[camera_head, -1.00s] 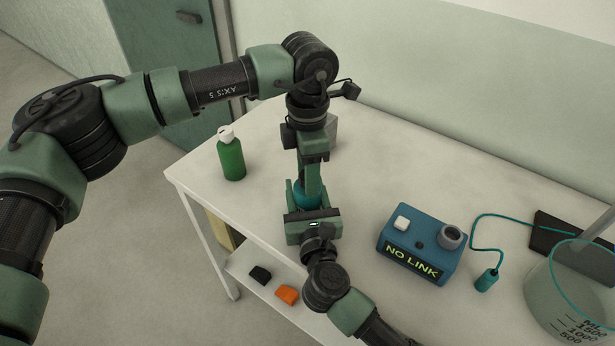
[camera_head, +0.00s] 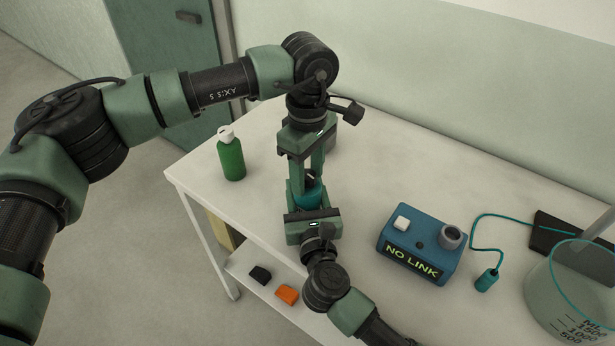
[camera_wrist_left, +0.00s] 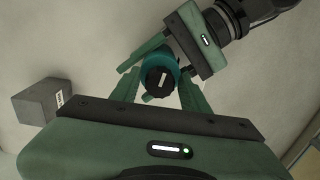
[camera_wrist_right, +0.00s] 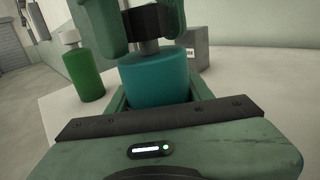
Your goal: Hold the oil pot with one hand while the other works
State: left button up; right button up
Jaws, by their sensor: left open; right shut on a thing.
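The oil pot is a teal cylinder (camera_head: 306,195) with a black cap (camera_head: 309,179), upright on the white table. My right gripper (camera_head: 311,206) is shut on the pot's body. The teal body also shows large between its fingers in the right wrist view (camera_wrist_right: 156,78). My left gripper (camera_head: 308,172) points down over the pot, open. In the left wrist view its spread fingers stand on either side of the black cap (camera_wrist_left: 159,81), with visible gaps. The lower part of the pot is hidden by my right gripper.
A green bottle (camera_head: 231,158) with a white cap stands left on the table (camera_head: 420,160). A grey block (camera_wrist_left: 36,102) is behind the pot. A blue "NO LINK" box (camera_head: 420,245) and a glass beaker (camera_head: 560,300) stand right. Black and orange pieces (camera_head: 287,294) lie on the lower shelf.

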pick_arm(q)
jog(key=c, duration=0.8)
jog(key=n, duration=0.4)
jog(key=shift+n, duration=0.3)
jog(key=n, duration=0.5)
jog(key=o, duration=0.8)
